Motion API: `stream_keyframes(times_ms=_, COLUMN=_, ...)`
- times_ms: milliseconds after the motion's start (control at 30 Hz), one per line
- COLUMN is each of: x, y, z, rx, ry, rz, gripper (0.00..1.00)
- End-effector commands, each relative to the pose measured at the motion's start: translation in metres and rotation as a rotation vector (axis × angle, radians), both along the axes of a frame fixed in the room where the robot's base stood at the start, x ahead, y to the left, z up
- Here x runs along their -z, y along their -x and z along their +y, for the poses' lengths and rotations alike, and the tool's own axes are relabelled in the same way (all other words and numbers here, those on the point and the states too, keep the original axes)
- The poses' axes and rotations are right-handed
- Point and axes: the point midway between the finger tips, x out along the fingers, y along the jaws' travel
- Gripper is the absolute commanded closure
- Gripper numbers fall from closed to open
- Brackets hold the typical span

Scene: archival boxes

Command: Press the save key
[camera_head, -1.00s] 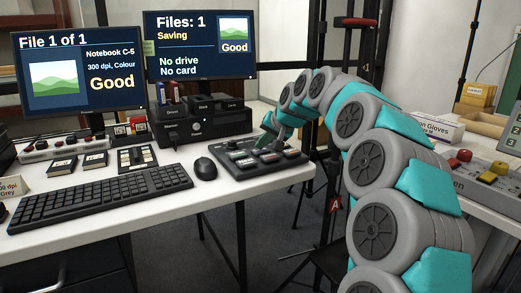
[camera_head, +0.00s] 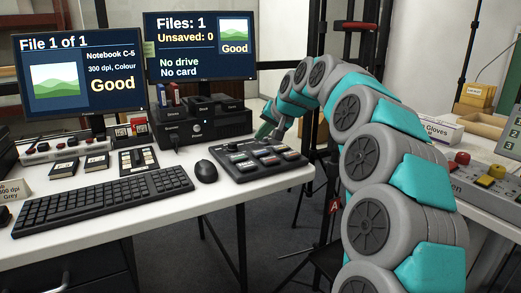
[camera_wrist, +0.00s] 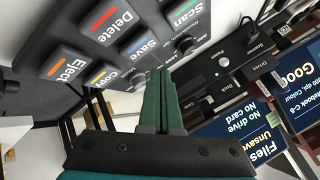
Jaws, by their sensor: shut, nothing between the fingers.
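The save key (camera_wrist: 140,47), grey with a blue stripe, is labelled "Save" on the dark keypad (camera_head: 245,174). In the wrist view it lies between the Delete key (camera_wrist: 103,23), Copy key (camera_wrist: 105,76) and Scan key (camera_wrist: 187,14). My gripper (camera_head: 264,131) is above the back part of the keypad in the head view. In the wrist view my gripper (camera_wrist: 161,72) shows green fingers shut together, empty, with tips just below the save key in the picture. They look apart from it. The right monitor (camera_head: 200,46) reads "Files: 1", "Unsaved: 0", "No drive", "No card".
The left monitor (camera_head: 82,73) reads "File 1 of 1" and "Good". A keyboard (camera_head: 103,199) and mouse (camera_head: 205,171) lie left of the keypad. Black drive units (camera_head: 203,128) stand behind it. Another table with a control panel (camera_head: 485,178) is at the right.

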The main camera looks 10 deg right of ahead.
Motion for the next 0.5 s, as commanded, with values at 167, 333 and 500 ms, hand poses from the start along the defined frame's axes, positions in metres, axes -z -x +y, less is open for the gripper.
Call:
stream_keyframes(times_ms=167, x=-0.019, y=0.000, z=0.000, rx=0.001, ry=0.001, rz=0.000, gripper=1.00)
stream_keyframes(times_ms=333, x=-0.030, y=0.001, z=0.000, rx=-0.001, ry=0.002, rz=0.003, gripper=1.00)
stream_keyframes(times_ms=500, x=-0.029, y=0.001, z=0.000, rx=-0.001, ry=0.000, rz=0.003, gripper=1.00)
